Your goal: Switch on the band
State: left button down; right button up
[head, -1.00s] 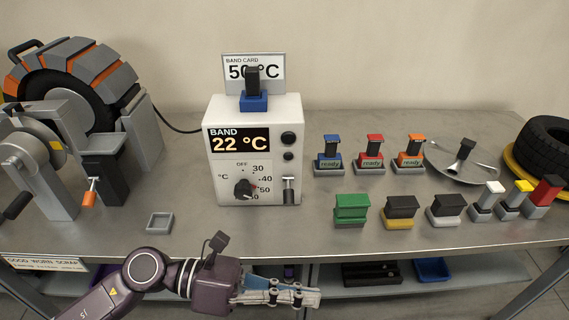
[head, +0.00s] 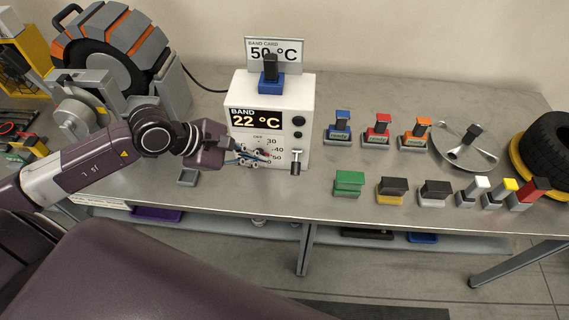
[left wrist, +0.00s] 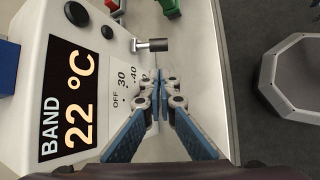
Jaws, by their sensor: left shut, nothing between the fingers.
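The white band control box (head: 272,88) stands on the bench; its display (head: 255,121) reads BAND 22 °C. Its dial is marked OFF, 30, 40 and 50; my fingers hide the knob. A small lever (head: 296,160) with a dark grip sits right of the dial. It also shows in the left wrist view (left wrist: 152,45). A card above the box (head: 288,50) reads 50 °C. My left gripper (head: 262,159) is shut and empty in front of the dial. In the left wrist view its fingertips (left wrist: 160,82) meet over the dial area; contact cannot be told. My right gripper is out of view.
Two black buttons, the upper one (head: 299,122) bigger, sit right of the display. A tyre in a clamp (head: 108,50) stands at left. Several coloured blocks, a round metal dish (head: 484,152) and another tyre (head: 548,150) are at right.

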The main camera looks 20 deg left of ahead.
aim_at(296, 166)
pick_arm(q)
jog(key=p+x, duration=0.2)
jog(key=x, duration=0.7)
jog(key=shift+p, duration=0.3)
jog(key=shift+w+d+f, duration=0.2)
jog(key=shift+d+f, duration=0.1)
jog(key=shift+f, duration=0.15)
